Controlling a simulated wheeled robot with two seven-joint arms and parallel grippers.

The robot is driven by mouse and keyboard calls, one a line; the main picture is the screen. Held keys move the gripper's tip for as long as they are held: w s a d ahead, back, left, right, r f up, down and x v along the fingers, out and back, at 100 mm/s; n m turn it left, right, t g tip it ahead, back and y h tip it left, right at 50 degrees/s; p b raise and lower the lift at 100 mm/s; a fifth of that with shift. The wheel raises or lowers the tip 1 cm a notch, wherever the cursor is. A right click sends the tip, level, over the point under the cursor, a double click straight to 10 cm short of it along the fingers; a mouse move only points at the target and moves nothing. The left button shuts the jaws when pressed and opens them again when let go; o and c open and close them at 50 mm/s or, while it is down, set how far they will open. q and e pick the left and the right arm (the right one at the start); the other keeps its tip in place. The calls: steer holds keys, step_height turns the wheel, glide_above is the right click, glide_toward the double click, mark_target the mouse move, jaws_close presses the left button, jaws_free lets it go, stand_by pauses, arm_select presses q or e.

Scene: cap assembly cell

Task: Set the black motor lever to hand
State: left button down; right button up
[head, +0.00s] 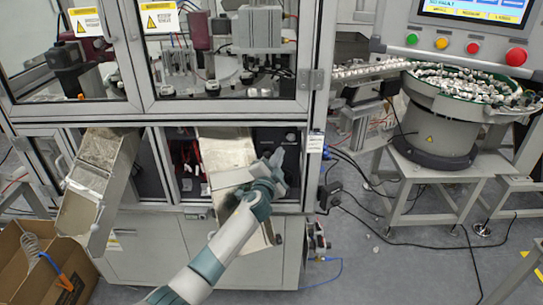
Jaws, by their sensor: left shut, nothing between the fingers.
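My left arm reaches up from the bottom of the head view. Its left gripper (277,163) is shut and empty, in front of the lower cabinet opening, to the right of a metal chute. A dark unit (291,141) shows inside the opening, just behind and above the gripper. The gripper hides part of it, and I cannot tell whether they touch. I cannot make out the black motor lever or its setting. My right gripper is not in view.
Metal chutes (228,152) and (98,180) slope out of the machine cabinet (150,250). A cardboard box (25,280) stands at lower left. A bowl feeder (440,130) full of small parts stands at right below a button panel (455,45). Cables cross the floor.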

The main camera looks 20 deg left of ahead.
mark_target(267, 155)
arm_select(q)
steer(key=w+a+f, duration=0.2)
steer(key=a, duration=0.1)
steer(key=shift+f, duration=0.1)
stand_by(0.3)
steer(key=shift+s+d+f+b, duration=0.1)
steer(key=shift+s+f+b, duration=0.2)
steer(key=shift+f+b, duration=0.15)
stand_by(0.4)
